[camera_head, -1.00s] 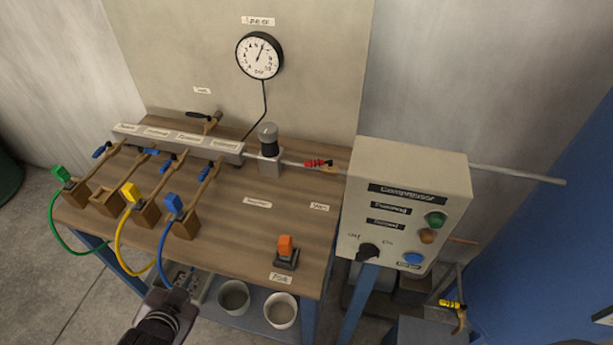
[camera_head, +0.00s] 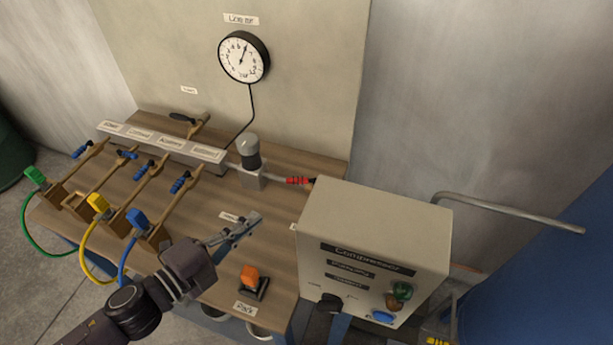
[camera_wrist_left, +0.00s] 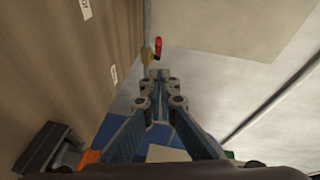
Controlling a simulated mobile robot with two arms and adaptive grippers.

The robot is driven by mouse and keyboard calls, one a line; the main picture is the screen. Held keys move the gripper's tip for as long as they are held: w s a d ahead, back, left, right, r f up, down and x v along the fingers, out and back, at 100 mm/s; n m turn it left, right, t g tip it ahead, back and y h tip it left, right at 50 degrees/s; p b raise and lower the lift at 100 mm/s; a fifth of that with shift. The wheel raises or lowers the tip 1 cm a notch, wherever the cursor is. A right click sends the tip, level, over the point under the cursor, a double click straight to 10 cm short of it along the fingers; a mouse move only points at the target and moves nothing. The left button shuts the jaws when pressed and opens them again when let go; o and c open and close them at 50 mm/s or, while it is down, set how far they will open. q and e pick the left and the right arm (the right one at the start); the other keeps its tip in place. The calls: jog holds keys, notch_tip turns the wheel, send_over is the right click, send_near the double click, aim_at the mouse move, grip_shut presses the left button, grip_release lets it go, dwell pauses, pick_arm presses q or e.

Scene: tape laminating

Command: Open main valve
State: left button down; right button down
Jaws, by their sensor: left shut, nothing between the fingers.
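A valve with a red handle (camera_head: 299,181) sits on the pipe between the grey-topped regulator and the compressor box, at the back right of the bench. Its handle lies along the pipe, and the box hides part of the valve. The red handle also shows in the left wrist view (camera_wrist_left: 158,45), just beyond my fingertips. My left gripper (camera_head: 252,222) is shut and empty above the bench, in front of the valve and apart from it. Its closed fingertips show in the left wrist view (camera_wrist_left: 159,76). My right gripper is in neither view.
The compressor box (camera_head: 375,230) stands right of the gripper. An orange switch (camera_head: 250,277) sits on the bench (camera_head: 215,255) below it. Several blue-handled valves with hoses line the left, off a manifold (camera_head: 160,142). A round gauge (camera_head: 244,57) hangs on the back panel.

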aim_at(300, 183)
pick_arm(q)
jog(key=shift+m+g+h, duration=0.4)
jog(key=shift+m, duration=0.3)
jog(key=p+x, duration=0.1)
jog(key=x, duration=0.2)
jog(key=p+x, duration=0.1)
jog(key=x, duration=0.2)
jog(key=p+x, duration=0.1)
jog(key=x, duration=0.2)
jog(key=shift+s+d+r+p, duration=0.2)
jog(key=shift+d+p, duration=0.1)
jog(key=shift+d, duration=0.35)
jog(key=w, duration=0.1)
jog(key=w+f, duration=0.1)
jog(key=w, duration=0.1)
jog(key=shift+w+f+p, duration=0.2)
jog(key=shift+w+p, duration=0.1)
jog(key=shift+w, duration=0.15)
